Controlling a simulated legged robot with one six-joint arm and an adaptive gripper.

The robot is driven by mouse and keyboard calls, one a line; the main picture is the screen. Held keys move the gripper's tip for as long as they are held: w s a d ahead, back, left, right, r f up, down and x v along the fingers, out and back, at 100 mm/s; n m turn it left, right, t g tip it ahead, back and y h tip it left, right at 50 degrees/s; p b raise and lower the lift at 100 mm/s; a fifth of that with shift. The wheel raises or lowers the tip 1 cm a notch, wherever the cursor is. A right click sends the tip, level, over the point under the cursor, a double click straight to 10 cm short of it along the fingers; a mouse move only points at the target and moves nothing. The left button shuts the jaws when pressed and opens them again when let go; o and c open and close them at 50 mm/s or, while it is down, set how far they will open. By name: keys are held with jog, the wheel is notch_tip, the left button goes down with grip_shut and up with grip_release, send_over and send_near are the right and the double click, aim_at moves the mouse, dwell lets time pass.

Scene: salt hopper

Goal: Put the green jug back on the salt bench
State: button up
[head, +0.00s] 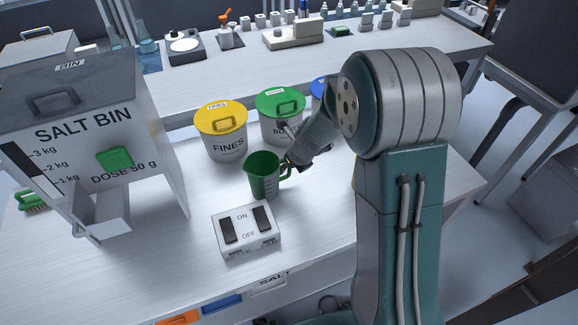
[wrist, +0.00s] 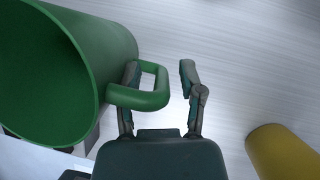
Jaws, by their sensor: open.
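The green jug (head: 264,176) stands upright on the white salt bench (head: 150,262), behind the switch box, with its handle towards my gripper (head: 291,163). In the wrist view the green jug (wrist: 85,55) fills the upper left, with its open mouth facing the camera. The jaws of my gripper (wrist: 160,76) are open on either side of the handle's outer bar. One finger shows at the handle's loop and the other is outside it, with a gap to the bar. Whether the first finger touches the handle cannot be told.
The switch box (head: 246,232) sits in front of the jug. The yellow-lidded FINES bin (head: 226,145) and a green-lidded bin (head: 280,128) stand behind it. The salt bin (head: 80,130) is at the left. A yellow object (wrist: 284,153) is at the wrist view's lower right.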

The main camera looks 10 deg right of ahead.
jog(key=s+d+r+n, duration=0.1)
jog(key=s+r+n, duration=0.25)
jog(key=r, duration=0.45)
jog(key=s+d+r+n, duration=0.1)
jog(key=s+r+n, duration=0.2)
jog(key=s+r, duration=0.35)
jog(key=s+d+r+n+h, duration=0.1)
jog(key=s+r+n, duration=0.3)
jog(key=s+n, duration=0.4)
jog(key=s+d+r+n+t+h, duration=0.1)
jog(key=s+r+n, duration=0.3)
jog(key=s+n, duration=0.5)
jog(key=n, duration=0.7)
jog(key=shift+s+d+r+h, duration=0.15)
jog(key=shift+s+d+h, duration=0.1)
jog(key=shift+h, duration=0.15)
